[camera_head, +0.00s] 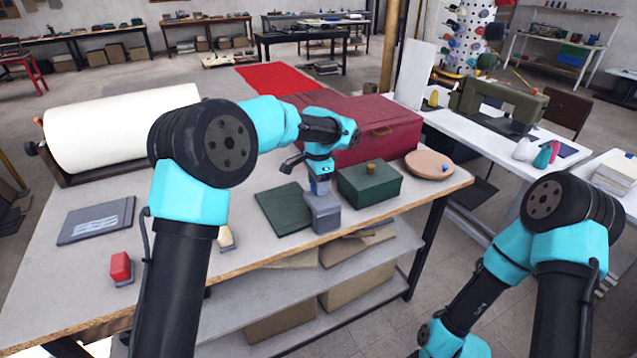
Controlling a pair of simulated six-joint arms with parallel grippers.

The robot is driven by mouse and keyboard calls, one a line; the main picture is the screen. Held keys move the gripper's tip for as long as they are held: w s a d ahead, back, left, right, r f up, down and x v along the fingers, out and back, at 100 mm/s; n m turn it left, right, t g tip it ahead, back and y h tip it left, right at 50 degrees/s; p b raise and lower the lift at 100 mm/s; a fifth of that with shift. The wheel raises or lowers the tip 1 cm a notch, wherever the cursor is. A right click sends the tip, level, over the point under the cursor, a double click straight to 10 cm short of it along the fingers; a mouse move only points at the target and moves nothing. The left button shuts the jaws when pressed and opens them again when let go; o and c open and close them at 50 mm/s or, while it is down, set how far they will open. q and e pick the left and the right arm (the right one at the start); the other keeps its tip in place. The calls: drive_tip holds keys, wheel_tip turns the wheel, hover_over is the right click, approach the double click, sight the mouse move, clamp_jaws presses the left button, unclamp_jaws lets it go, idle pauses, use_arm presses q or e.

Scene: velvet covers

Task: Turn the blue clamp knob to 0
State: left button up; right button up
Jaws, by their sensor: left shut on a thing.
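A grey clamp block (325,214) stands near the front edge of the table. The blue knob (320,187) sits on top of it, mostly covered by my left gripper (319,181). My left gripper reaches down from above and is shut on the blue knob. Any scale or numbers on the knob are too small to read. My right arm is at the right, folded down off the table, and its gripper is out of the picture.
A dark green box (369,186) with a brass knob stands close right of the block. A flat green cover (281,211) lies to its left. A maroon case (372,132) stands behind. A red-topped stamp (121,268) and a grey panel (95,219) lie on the left.

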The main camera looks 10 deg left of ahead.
use_arm(q)
drive_tip(key=shift+n, duration=0.3)
drive_tip(key=shift+c, duration=0.3)
drive_tip(key=n, duration=0.4)
drive_tip(key=shift+n, duration=2.6)
drive_tip(key=o, duration=0.9)
drive_tip(key=shift+r, duration=0.1)
wheel_tip(320, 180, up, 17)
drive_tip(key=shift+r, duration=0.15)
